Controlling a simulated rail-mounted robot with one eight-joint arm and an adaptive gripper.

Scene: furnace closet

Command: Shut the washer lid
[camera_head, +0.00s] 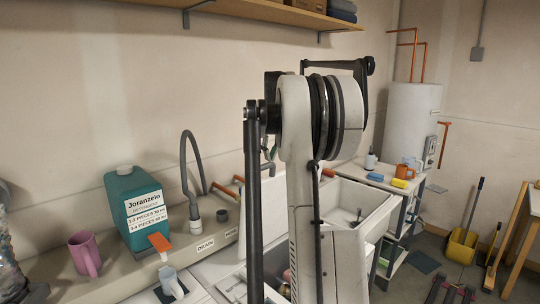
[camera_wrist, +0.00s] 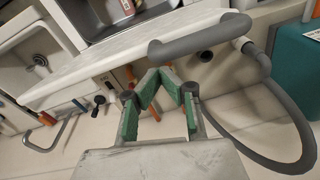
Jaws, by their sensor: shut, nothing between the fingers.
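The washer lid stands raised as a white upright panel (camera_head: 258,207) behind my arm in the head view. In the wrist view it shows as a long pale edge (camera_wrist: 120,62) running diagonally, with the dark washer opening (camera_wrist: 97,14) beyond it. My gripper (camera_wrist: 156,82) has green pads and its fingertips are together, with nothing between them. The fingertips are close to the lid's edge on its wall side; I cannot tell whether they touch.
A grey drain hose (camera_head: 190,165) arches near the lid; it also shows in the wrist view (camera_wrist: 285,130). A teal detergent jug (camera_head: 135,205) and pink mug (camera_head: 85,253) stand at left. A white sink (camera_head: 350,200) lies right of the lid. A shelf (camera_head: 250,10) hangs above.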

